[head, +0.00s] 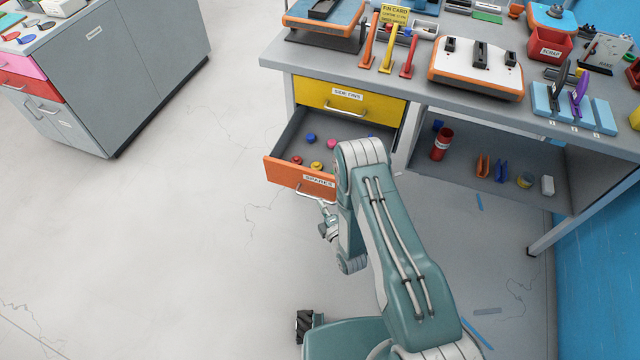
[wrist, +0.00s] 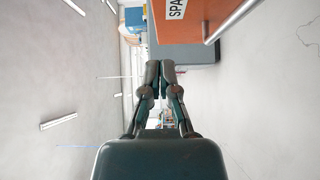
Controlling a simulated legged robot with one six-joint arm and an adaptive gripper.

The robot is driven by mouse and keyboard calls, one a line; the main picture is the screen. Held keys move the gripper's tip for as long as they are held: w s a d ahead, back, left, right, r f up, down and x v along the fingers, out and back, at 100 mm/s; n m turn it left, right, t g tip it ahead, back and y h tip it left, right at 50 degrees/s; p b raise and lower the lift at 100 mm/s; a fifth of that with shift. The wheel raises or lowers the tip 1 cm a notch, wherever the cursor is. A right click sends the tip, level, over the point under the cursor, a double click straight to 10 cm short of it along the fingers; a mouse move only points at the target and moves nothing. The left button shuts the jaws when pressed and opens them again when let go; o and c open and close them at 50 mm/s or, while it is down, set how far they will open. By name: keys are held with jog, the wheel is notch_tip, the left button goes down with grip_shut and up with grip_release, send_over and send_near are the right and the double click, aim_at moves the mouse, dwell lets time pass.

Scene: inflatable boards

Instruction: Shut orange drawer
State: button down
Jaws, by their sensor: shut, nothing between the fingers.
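The orange drawer (head: 290,175), labelled SPARES, stands pulled out from the workbench under the closed yellow drawer (head: 345,99). Several small red, yellow, blue and pink pieces lie inside it. Its handle shows at the front, partly hidden by my arm. In the wrist view the orange drawer front (wrist: 185,22) and its metal bar handle appear sideways at the top. My gripper (wrist: 160,66) is shut and empty, apart from the drawer front in that view. In the head view my gripper (head: 327,232) is small, just in front of and below the drawer's handle, partly hidden by my arm.
The workbench top (head: 400,95) carries trays, stands and tools. An open shelf right of the drawers holds a red cylinder (head: 442,144) and small items. A grey cabinet (head: 130,60) with a red drawer stands at the left. The floor left of the drawer is clear.

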aim_at(316, 176)
jog(key=w, duration=0.6)
jog(key=shift+w+a, duration=0.3)
jog(key=shift+w, duration=0.1)
jog(key=shift+w+d, duration=0.15)
jog(key=shift+w, duration=0.4)
